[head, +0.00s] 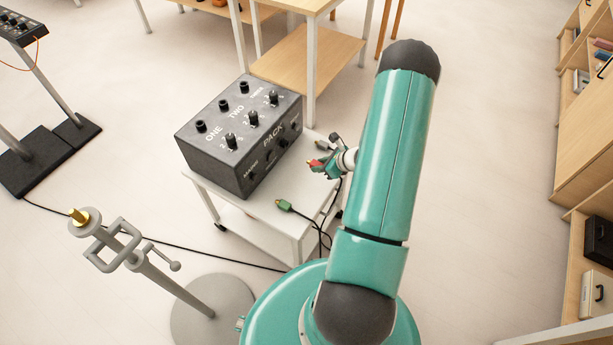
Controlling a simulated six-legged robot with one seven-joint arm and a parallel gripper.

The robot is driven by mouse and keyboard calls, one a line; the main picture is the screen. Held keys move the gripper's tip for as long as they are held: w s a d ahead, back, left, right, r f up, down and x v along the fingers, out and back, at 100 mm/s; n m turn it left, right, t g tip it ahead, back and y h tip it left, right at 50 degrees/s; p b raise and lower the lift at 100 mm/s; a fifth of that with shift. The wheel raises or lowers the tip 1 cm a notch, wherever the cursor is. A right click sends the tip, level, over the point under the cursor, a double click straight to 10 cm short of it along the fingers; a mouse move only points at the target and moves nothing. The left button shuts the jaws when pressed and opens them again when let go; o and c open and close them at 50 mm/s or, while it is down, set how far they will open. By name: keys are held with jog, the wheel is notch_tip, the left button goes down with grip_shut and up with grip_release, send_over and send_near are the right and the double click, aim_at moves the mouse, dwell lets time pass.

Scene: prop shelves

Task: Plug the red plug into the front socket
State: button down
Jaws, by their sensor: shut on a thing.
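My gripper (325,166) is at the right of the white cart, shut on the red plug (316,162). Only a small red part of the plug shows between the fingers. The black box labelled PACK (240,135) stands on the cart, left of my gripper and apart from it. Its top carries several knobs and round sockets. Its front face has several dark round fittings; which one is the front socket I cannot tell. A green plug (285,205) lies on the cart top with its black cable trailing right.
The white cart (262,222) has bare top space in front of the box. A grey stand (130,245) with a brass tip is at the left. A cable crosses the floor. Wooden tables stand behind, and shelves (580,110) line the right.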

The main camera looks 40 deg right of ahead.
jog(key=shift+v, duration=0.85)
jog(key=shift+w, duration=0.1)
